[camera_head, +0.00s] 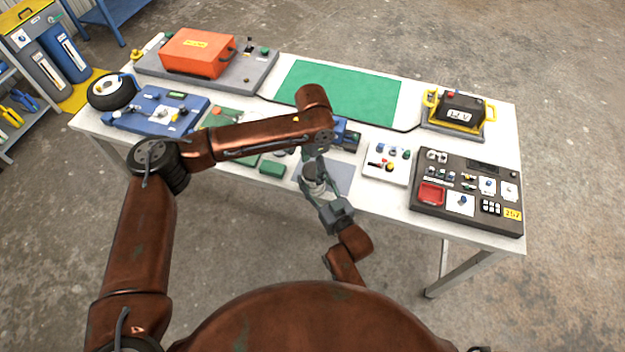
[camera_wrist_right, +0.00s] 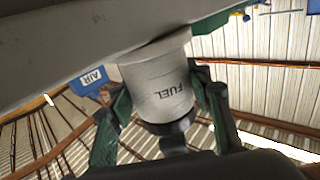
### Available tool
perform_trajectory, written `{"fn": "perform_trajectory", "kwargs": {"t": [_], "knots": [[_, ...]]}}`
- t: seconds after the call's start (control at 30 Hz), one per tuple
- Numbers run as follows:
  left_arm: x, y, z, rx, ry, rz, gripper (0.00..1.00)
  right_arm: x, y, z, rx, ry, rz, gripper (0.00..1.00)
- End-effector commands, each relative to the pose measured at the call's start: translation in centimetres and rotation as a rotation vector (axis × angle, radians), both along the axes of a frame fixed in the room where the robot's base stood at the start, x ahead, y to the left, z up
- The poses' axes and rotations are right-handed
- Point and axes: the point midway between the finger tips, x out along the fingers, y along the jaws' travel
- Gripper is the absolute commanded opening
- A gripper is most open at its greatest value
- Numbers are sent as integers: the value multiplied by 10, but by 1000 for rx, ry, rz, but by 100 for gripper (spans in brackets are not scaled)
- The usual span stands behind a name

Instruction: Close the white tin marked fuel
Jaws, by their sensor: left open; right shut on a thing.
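The white tin marked FUEL (camera_wrist_right: 160,85) fills the middle of the right wrist view, between the green-grey fingers of my right gripper (camera_head: 320,190). That gripper is shut on the tin's body. A dark part (camera_wrist_right: 174,138) shows at the tin's narrow end; I cannot tell whether it is a lid. In the head view, the tin (camera_head: 313,172) is small and partly hidden by the grippers, at the front edge of the table. My left gripper (camera_head: 311,156) is open, pointing down just above and behind the tin. Its fingers are mostly hidden by its wrist.
The white table (camera_head: 400,205) carries a green mat (camera_head: 340,90), an orange case (camera_head: 198,52), a dark panel (camera_head: 470,165) and a yellow-handled box (camera_head: 459,108).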

Motion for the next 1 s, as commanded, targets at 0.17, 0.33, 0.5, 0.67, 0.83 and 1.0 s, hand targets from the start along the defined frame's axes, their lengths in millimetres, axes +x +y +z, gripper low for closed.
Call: {"fn": "perform_trajectory", "kwargs": {"t": [0.17,0.33,0.5,0.67,0.83,1.0], "knots": [[0,0,-1,0,0,0,62,0,0,2,2,-5,0,0],[0,0,-1,0,0,0,56,0,0,2,2,-5,0,0],[0,0,0,0,0,0,44,0,0,2,2,-5,0,0],[0,0,0,-1,0,0,33,0,0,2,2,-5,0,0],[0,0,0,0,-1,0,22,0,0,2,2,-5,0,0],[0,0,0,0,-1,-7,18,0,0,2,2,-5,0,0]]}}
